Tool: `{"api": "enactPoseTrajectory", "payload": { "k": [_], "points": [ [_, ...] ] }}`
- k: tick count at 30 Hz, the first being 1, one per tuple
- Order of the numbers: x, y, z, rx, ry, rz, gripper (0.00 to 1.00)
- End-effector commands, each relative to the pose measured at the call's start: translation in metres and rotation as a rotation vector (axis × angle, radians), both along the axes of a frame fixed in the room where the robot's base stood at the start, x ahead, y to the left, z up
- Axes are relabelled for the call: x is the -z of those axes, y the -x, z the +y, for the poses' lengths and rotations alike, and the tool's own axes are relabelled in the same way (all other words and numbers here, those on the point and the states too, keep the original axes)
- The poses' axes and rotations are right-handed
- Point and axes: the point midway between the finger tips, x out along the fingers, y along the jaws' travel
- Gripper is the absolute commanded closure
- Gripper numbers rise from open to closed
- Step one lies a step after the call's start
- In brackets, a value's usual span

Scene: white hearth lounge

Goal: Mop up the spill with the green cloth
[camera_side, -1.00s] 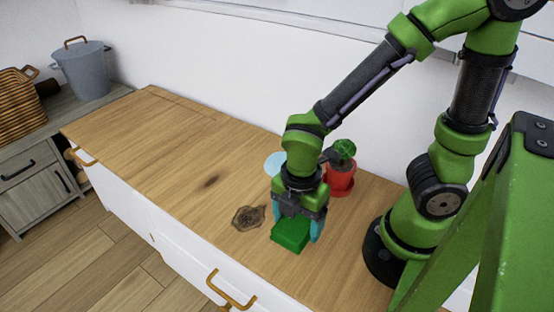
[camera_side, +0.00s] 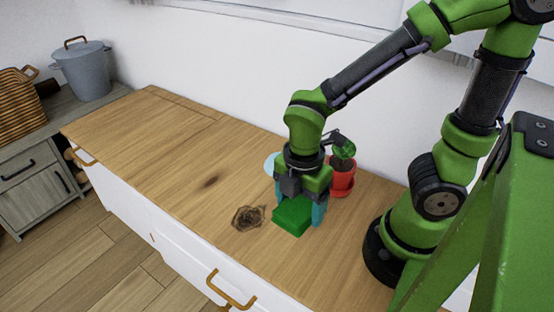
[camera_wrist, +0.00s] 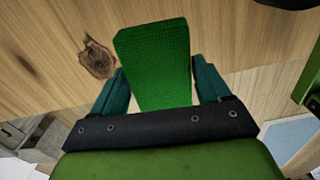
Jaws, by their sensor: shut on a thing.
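The green cloth (camera_side: 292,215) is a thick, folded block held between the teal fingers of my gripper (camera_side: 303,207). It also fills the middle of the wrist view (camera_wrist: 155,62), between both fingers (camera_wrist: 160,88). It is low over the wooden counter; I cannot tell if it touches the wood. A dark brown, irregular patch (camera_side: 248,217) lies just left of the cloth; it shows at upper left in the wrist view (camera_wrist: 98,58). I cannot tell whether it is the spill or a wood knot. A pale blue round patch (camera_side: 270,163) is partly hidden behind my gripper.
A red pot with a green plant (camera_side: 343,178) stands close behind and right of my gripper. The wooden counter (camera_side: 150,135) is clear to the left, apart from a small dark mark (camera_side: 210,181). A grey lidded bin (camera_side: 82,72) stands on another cabinet.

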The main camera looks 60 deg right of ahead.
Motion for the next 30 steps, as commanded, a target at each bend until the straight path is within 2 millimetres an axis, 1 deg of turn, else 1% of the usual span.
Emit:
{"api": "enactPoseTrajectory", "payload": {
  "k": [5, 6, 8, 9, 11, 12, 15, 19, 21, 23, 27, 30],
  "points": [
    [0.007, -0.042, -0.041, 0.209, 0.001, 0.002, 0.48],
    [0.009, -0.054, -0.053, 0.260, 0.000, 0.002, 0.48],
    [0.011, -0.072, -0.073, 0.335, 0.000, 0.002, 0.48],
    [0.013, -0.084, -0.088, 0.385, 0.000, 0.002, 0.48],
    [0.015, -0.100, -0.112, 0.458, 0.000, 0.002, 0.48],
    [0.017, -0.110, -0.128, 0.505, 0.000, 0.002, 0.48],
    [0.021, -0.131, -0.168, 0.603, 0.000, 0.000, 0.48],
    [0.024, -0.150, -0.209, 0.691, 0.000, -0.001, 0.48],
    [0.023, -0.159, -0.223, 0.715, 0.000, -0.002, 0.48],
    [0.021, -0.165, -0.228, 0.719, 0.000, -0.002, 0.48],
    [0.016, -0.173, -0.229, 0.709, 0.001, -0.001, 0.48],
    [0.019, -0.173, -0.229, 0.706, 0.001, 0.000, 0.48]
  ]
}}
